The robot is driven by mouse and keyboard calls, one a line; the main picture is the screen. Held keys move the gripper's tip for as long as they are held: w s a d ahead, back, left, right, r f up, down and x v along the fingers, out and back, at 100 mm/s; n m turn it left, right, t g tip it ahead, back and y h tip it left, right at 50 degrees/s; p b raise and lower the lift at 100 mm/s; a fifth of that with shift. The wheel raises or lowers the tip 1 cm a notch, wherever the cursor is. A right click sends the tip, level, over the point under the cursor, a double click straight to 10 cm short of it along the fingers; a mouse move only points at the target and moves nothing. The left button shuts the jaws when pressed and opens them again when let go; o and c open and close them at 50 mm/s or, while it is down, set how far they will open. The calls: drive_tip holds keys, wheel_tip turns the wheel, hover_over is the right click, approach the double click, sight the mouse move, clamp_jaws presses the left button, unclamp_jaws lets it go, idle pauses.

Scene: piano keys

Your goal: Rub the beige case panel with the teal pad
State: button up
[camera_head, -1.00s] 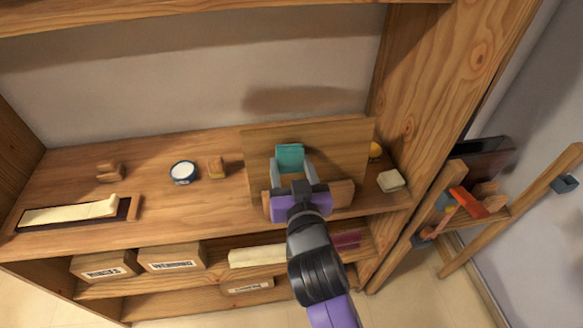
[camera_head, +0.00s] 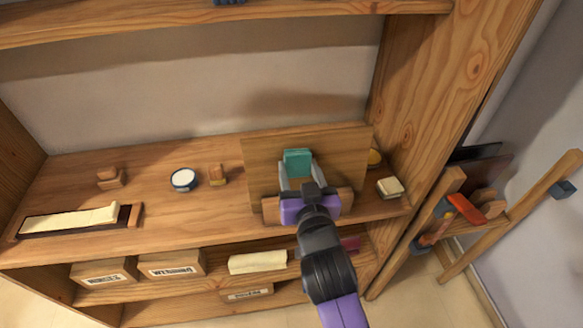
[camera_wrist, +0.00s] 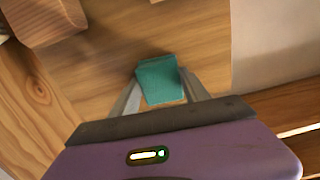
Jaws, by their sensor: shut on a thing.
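The case panel (camera_head: 345,150) is a flat tan wooden board standing upright on the shelf, right of the middle in the head view. It also fills much of the wrist view (camera_wrist: 110,75). The teal pad (camera_head: 298,161) is a small block in front of the panel's face; it also shows in the wrist view (camera_wrist: 160,80). My gripper (camera_head: 298,172) is shut on the teal pad, its grey fingers on either side of it. The pad's far face is hidden, so I cannot tell for certain whether it touches the panel.
Left on the shelf are a round white tin (camera_head: 184,179), a small wooden block (camera_head: 217,175) and a cloth-covered tray (camera_head: 75,220). A pale block (camera_head: 390,187) sits right of the panel by the upright post (camera_head: 425,120). Labelled boxes (camera_head: 170,264) stand on the shelf below.

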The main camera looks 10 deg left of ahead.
sight(318, 157)
drive_tip(key=shift+w+d+p, duration=0.2)
drive_tip(key=shift+d+p, duration=0.2)
drive_tip(key=shift+d, duration=0.4)
drive_tip(key=shift+w+d+p, duration=0.25)
drive_tip(key=shift+d+p, duration=0.25)
drive_tip(key=shift+d, duration=0.25)
drive_tip(key=shift+w+d+p, duration=0.25)
drive_tip(key=shift+d+p, duration=0.2)
drive_tip(key=shift+d, duration=0.55)
drive_tip(key=shift+s+a+f+b, duration=0.15)
drive_tip(key=shift+a+b, duration=0.15)
drive_tip(key=shift+a, duration=0.4)
drive_tip(key=shift+s+a+b, duration=0.1)
drive_tip(key=shift+a+b, duration=0.15)
drive_tip(key=shift+a, duration=0.4)
drive_tip(key=shift+s+a+b, duration=0.25)
drive_tip(key=shift+a+b, duration=0.25)
drive_tip(key=shift+a, duration=0.25)
drive_tip(key=shift+s+a+b, duration=0.2)
drive_tip(key=shift+a+b, duration=0.3)
drive_tip(key=shift+a, duration=0.3)
drive_tip(key=shift+s+a+b, duration=0.25)
drive_tip(key=shift+a+b, duration=0.25)
drive_tip(key=shift+a, duration=0.25)
